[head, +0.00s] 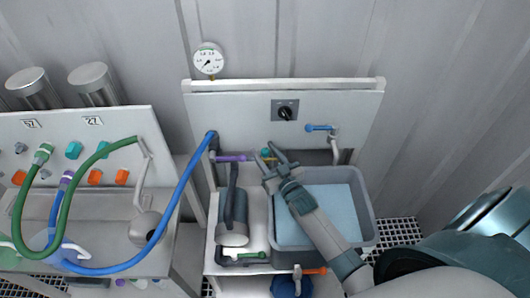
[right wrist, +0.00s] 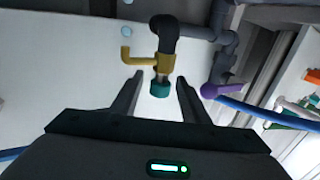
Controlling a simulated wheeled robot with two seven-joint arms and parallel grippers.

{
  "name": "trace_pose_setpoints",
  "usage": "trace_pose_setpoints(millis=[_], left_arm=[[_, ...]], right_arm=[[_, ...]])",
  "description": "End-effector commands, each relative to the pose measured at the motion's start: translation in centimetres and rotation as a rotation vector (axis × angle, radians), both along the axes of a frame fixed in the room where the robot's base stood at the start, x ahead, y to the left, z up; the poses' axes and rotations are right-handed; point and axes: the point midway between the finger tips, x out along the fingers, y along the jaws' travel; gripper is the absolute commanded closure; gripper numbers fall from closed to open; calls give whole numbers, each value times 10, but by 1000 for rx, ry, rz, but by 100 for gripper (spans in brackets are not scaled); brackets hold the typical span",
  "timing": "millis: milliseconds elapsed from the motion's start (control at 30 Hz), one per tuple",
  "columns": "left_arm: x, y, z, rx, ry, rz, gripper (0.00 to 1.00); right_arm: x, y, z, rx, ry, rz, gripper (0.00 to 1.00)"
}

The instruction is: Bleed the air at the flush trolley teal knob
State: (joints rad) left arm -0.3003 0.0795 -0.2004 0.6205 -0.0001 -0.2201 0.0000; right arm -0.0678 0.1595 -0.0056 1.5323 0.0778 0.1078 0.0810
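The teal knob (right wrist: 160,89) sits on a yellow fitting (right wrist: 166,62) with a bent spout, at the end of a dark grey pipe. My right gripper (right wrist: 159,78) is open, with one finger on each side of the knob in the right wrist view. I see a gap on both sides, so the fingers do not appear closed on it. In the head view the right gripper (head: 267,150) reaches up to the trolley's back panel (head: 235,110), and the knob and fitting show only as a small patch between its fingertips. My left gripper is not in view.
A grey basin of water (head: 365,205) lies under my right forearm. A grey pump cylinder (head: 233,215) and a purple handle (head: 232,158) are left of the gripper. A blue-handled tap (head: 320,128) is to the right. A blue hose (head: 185,185) runs left to a panel with green hoses.

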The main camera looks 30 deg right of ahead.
Motion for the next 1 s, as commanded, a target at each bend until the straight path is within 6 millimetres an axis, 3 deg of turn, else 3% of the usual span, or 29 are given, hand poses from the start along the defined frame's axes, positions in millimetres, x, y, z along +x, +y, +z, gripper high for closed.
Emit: trace_pose_setpoints(millis=[267,467,1000], left_arm=[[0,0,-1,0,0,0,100],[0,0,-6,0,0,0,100],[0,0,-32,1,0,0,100]], right_arm=[[-3,0,-1,0,1,0,58],[-19,0,-3,0,2,1,58],[-112,-1,-4,0,3,1,58]])
